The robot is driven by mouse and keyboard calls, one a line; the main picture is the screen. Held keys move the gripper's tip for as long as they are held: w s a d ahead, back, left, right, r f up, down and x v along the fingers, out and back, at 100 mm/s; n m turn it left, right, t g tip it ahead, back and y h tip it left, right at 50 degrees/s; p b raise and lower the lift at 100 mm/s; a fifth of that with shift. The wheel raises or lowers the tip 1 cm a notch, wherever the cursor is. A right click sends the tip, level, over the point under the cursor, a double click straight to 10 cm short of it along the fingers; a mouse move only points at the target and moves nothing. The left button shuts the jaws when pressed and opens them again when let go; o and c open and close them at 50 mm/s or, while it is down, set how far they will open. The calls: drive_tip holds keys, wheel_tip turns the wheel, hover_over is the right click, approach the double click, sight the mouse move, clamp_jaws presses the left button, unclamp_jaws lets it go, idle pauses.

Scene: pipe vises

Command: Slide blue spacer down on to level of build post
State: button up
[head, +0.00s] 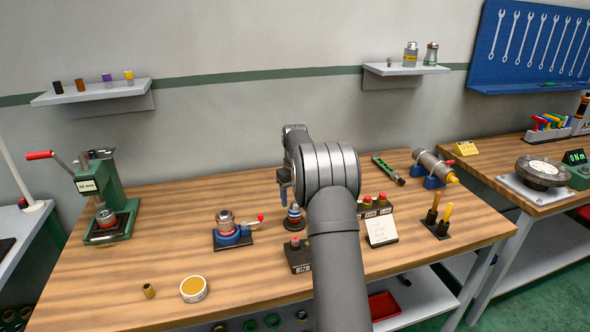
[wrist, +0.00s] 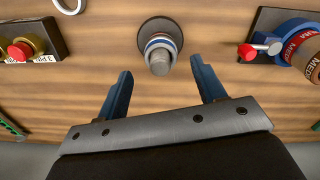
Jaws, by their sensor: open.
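The build post (head: 294,217) stands upright on a dark round base on the wooden bench, partly beside my arm in the head view. It carries stacked bands, with blue and some red showing. In the wrist view the post's grey top (wrist: 159,63) points toward the camera, with a blue band (wrist: 161,40) and white around it. This blue band looks like the blue spacer; its exact height on the post is hard to tell. My gripper (wrist: 160,68) is open, its two blue fingers apart, one to each side of the post top in the picture. I see nothing held between them.
A blue vise with a red-tipped handle (head: 232,233) stands left of the post. A dark block with a red top (head: 298,257) is just in front. Right of my arm are red buttons (head: 374,204) and a white card (head: 382,231).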

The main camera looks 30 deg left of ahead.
wheel_tip(320, 180, up, 14)
idle(0.3)
drive_tip(key=shift+f, duration=0.1)
idle(0.3)
wheel_tip(320, 180, down, 17)
drive_tip(key=shift+f, duration=0.1)
idle(0.6)
drive_tip(key=shift+r, duration=0.2)
